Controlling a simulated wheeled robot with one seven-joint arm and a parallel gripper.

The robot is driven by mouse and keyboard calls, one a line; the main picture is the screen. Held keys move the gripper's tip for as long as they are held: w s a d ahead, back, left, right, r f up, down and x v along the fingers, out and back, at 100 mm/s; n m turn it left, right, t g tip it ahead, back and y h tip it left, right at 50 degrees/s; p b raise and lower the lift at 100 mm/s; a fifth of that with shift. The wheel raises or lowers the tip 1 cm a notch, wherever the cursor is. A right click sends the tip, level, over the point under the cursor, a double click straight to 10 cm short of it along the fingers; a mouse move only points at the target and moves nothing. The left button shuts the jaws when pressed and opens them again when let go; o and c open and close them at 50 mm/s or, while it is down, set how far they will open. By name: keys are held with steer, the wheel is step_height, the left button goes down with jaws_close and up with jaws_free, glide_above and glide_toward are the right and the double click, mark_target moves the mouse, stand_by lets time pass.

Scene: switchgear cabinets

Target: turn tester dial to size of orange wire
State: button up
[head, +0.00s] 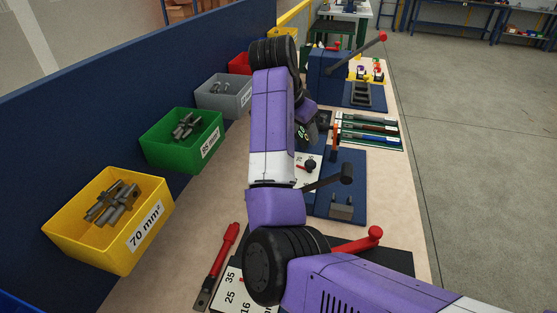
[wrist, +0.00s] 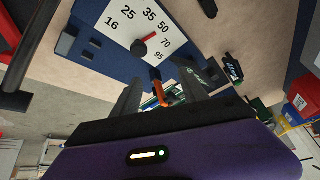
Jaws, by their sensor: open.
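The tester (head: 350,165) is a dark blue panel beyond my arm in the head view. Its dial (wrist: 139,48) is a dark knob with a red pointer on a white plate marked 16, 25, 35, 50, 70 and 95. In the wrist view the pointer is toward 50. The orange wire (wrist: 162,93) appears as a short upright piece at the tester's edge; it also shows in the head view (head: 334,143). My gripper (wrist: 160,88) is open and empty, its fingers apart from the dial. In the head view the gripper is mostly hidden by my arm.
Yellow (head: 70,230), green (head: 160,150) and grey (head: 215,105) bins of metal lugs line the left. A rack of cables (head: 372,130) lies beyond the tester. A red-handled tool (head: 222,255) and a red-knobbed lever (head: 372,237) are nearer.

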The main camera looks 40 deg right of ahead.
mark_target(310, 163)
steer(key=shift+m+g+y, duration=0.5)
steer(key=shift+m+g, duration=0.1)
steer(key=shift+g, duration=0.1)
steer(key=shift+s+d+f+p, duration=0.15)
steer(key=shift+s+f, duration=0.25)
steer(key=shift+f, duration=1)
steer(key=shift+s+d+f+p, duration=0.15)
steer(key=shift+s+f, duration=0.3)
steer(key=shift+f, duration=1)
steer(key=shift+s+d+f+p, duration=0.15)
steer(key=shift+s+f, duration=0.25)
steer(key=shift+f, duration=1)
steer(key=shift+a, duration=0.1)
jaws_close()
